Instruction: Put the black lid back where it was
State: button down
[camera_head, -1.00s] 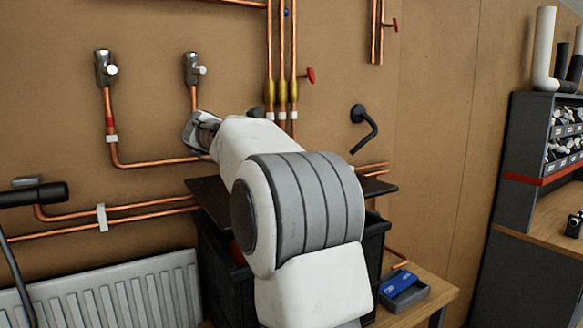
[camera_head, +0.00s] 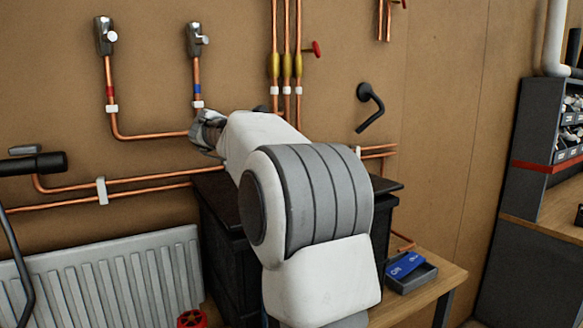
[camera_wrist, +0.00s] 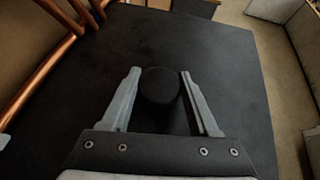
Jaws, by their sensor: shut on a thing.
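The black lid (camera_head: 216,188) is a flat dark plate over the black crate (camera_head: 222,262) in the head view. It lies at the crate's top; I cannot tell whether it is fully seated. In the wrist view the lid (camera_wrist: 225,60) fills most of the picture, with a round black knob (camera_wrist: 160,88) in its middle. My gripper (camera_wrist: 160,73) is shut on this knob, one finger on each side. In the head view my arm hides the fingers and the middle of the lid.
Copper pipes (camera_head: 120,196) run along the wall close behind the crate. A white radiator (camera_head: 110,285) stands left of the crate, with a red handwheel (camera_head: 191,318) low near it. A grey tray with a blue item (camera_head: 406,264) sits on the wooden bench (camera_head: 447,276) at right.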

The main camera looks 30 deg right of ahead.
jog(key=shift+f+b, duration=0.5)
jog(key=shift+f, duration=0.25)
dwell(0.3)
jog(key=shift+c, duration=1.1)
grip_release()
jog(key=shift+o, duration=0.8)
jog(key=shift+f, duration=0.1)
